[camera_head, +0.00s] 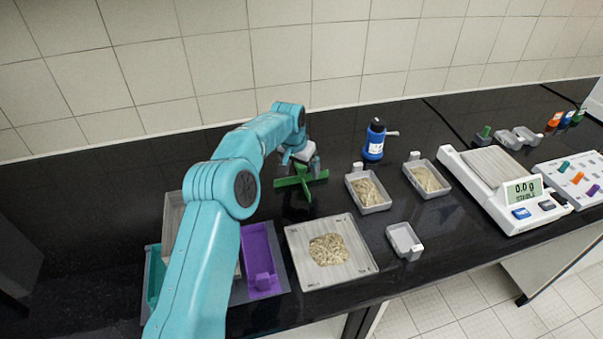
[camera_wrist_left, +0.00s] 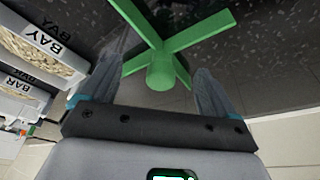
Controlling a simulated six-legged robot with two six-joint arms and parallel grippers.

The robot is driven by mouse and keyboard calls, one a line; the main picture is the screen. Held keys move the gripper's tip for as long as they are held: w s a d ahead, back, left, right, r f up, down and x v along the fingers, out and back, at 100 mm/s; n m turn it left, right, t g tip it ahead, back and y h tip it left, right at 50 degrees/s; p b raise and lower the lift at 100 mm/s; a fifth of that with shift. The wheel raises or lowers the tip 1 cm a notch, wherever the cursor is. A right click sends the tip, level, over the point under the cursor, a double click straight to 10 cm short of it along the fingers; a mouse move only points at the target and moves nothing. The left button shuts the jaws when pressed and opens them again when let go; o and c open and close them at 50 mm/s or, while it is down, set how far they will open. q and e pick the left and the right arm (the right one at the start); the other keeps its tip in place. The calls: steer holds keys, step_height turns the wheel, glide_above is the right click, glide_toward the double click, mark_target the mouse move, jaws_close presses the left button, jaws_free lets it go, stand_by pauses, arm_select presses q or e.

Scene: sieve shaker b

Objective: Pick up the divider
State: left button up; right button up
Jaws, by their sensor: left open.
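The divider (camera_head: 300,181) is a green cross-shaped piece with a central post, lying on the black bench in the head view. In the left wrist view the divider (camera_wrist_left: 161,72) shows its round post and arms close up. My left gripper (camera_head: 307,166) is right over it, its fingers pointing down. In the left wrist view the left gripper (camera_wrist_left: 158,92) has its two fingers apart, one on each side of the post, with gaps visible between. Whether the fingers reach down around the post is hard to tell. My right gripper is not in view.
A grey tray with grain (camera_head: 361,263) lies in front of the divider. Small grain dishes (camera_head: 386,204) (camera_head: 444,187), a blue bottle (camera_head: 374,138) and a balance (camera_head: 463,172) stand to the right. A purple bin (camera_head: 255,244) is at front left. Bare bench lies left of the divider.

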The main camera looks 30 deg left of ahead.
mark_target(301, 166)
arm_select(q)
steer(key=x, duration=0.3)
steer(key=shift+w+a+f, duration=0.1)
steer(key=shift+w+f, duration=0.05)
steer(key=shift+w, duration=0.15)
steer(key=shift+s, duration=0.3)
steer(key=c, duration=0.4)
steer(key=shift+w, duration=0.2)
steer(key=c, duration=1.2)
